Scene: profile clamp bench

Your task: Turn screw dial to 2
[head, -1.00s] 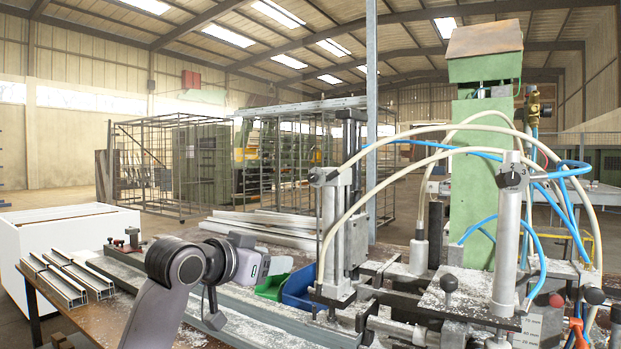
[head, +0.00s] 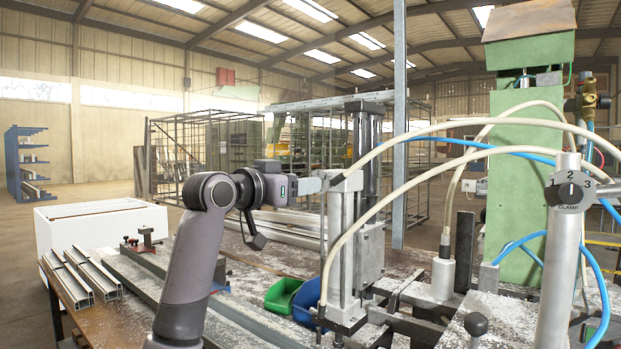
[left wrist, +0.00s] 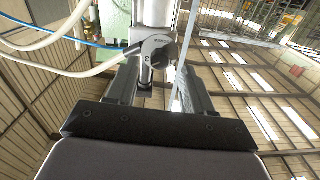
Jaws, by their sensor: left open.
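A small dial sits at the top of the left upright cylinder (head: 345,225), with its edge (head: 336,180) towards my left gripper. In the left wrist view the grey dial (left wrist: 157,46) shows ahead, between and beyond the fingertips. Its lettering and setting are too small to read for sure. My left gripper (head: 318,184) is open and level with the dial, pointing right at it. Its two fingers also show in the left wrist view (left wrist: 160,82); I cannot tell whether they touch the dial. My right gripper is out of view.
A second dial (head: 570,190), marked CLAMP with 1, 2 and 3, tops the right cylinder (head: 558,285). White hoses (head: 430,150) and blue hoses arch between the cylinders. Green bin (head: 283,294) and blue bin (head: 306,300) stand below my gripper. Aluminium profiles (head: 80,275) lie at left.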

